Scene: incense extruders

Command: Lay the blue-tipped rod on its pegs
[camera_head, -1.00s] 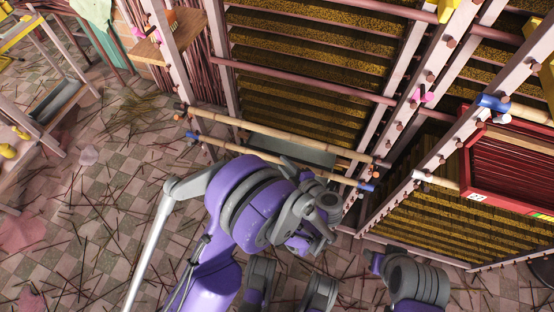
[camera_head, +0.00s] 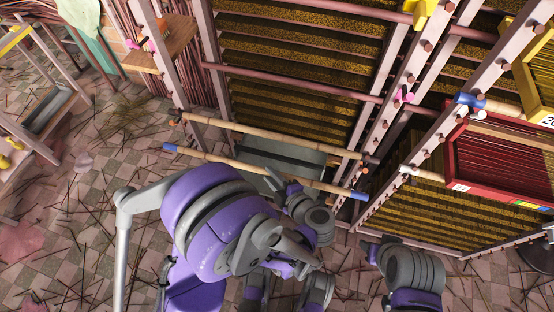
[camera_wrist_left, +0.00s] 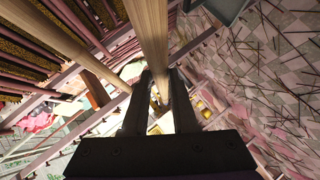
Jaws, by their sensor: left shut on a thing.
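The blue-tipped rod (camera_head: 225,163) is a long pale bamboo pole with blue ends. In the head view it hangs aslant, in front of and roughly parallel to another bamboo rod (camera_head: 270,137). My left gripper (camera_head: 276,182) is shut on it near its middle. In the left wrist view, the rod (camera_wrist_left: 152,40) runs between the two dark fingers (camera_wrist_left: 158,100). Wooden pegs (camera_head: 427,45) stick out of the pale rack posts (camera_head: 387,110). The rod is apart from the posts; which pegs are its own I cannot tell. My right gripper is not visible, only part of that arm.
The other rod spans two rack posts just behind the held one. A red crate (camera_head: 450,150) and a yellow crate (camera_head: 510,62) stand at the right. A grey trough (camera_head: 262,155) lies behind the rods. The checkered floor at left is strewn with thin sticks.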

